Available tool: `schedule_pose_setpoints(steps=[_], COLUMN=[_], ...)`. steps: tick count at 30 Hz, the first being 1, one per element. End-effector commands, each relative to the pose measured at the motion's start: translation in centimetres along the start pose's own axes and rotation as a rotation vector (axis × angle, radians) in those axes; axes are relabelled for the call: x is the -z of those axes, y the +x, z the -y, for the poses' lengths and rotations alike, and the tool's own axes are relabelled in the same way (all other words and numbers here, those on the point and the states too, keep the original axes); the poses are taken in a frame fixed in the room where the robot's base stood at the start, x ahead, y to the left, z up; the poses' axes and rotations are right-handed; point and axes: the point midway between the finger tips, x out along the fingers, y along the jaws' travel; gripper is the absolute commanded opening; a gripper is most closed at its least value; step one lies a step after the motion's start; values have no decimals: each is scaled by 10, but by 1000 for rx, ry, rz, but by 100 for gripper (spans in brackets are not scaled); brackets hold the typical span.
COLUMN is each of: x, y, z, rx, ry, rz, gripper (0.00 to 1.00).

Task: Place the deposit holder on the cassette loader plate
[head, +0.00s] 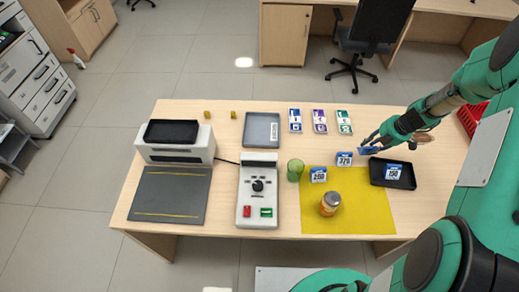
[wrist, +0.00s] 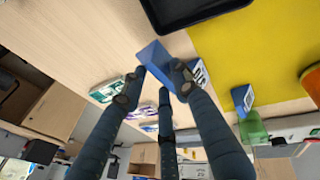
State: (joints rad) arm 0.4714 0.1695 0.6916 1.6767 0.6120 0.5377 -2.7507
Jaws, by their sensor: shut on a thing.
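My gripper (head: 367,145) is at the right part of the counter, shut on a blue wedge-shaped holder (head: 369,150), which I take for the deposit holder. In the wrist view the blue holder (wrist: 153,55) shows between the fingers of my gripper (wrist: 156,82); its front is partly hidden. I cannot tell whether it touches the counter. A flat dark grey plate with yellow lines (head: 170,196), likely the cassette loader plate, lies at the far left of the counter, well away from my gripper. Nothing stands on it.
Blue number stands marked 370 (head: 344,158) and 260 (head: 318,174) are nearby; another stands in a black tray (head: 400,183). A control box (head: 258,205) and white printer-like machine (head: 190,153) are left.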

Motion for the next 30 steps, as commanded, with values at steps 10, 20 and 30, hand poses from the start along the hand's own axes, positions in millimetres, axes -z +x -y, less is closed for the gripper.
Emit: schedule_pose_setpoints(steps=[10,20,30], x=[1,8,30], y=[-6,-59,-116], z=[-2,-19,-41], rx=[-1,-3,4], ry=[-1,-2,-15], rz=[0,3,-5], gripper=[3,3,3])
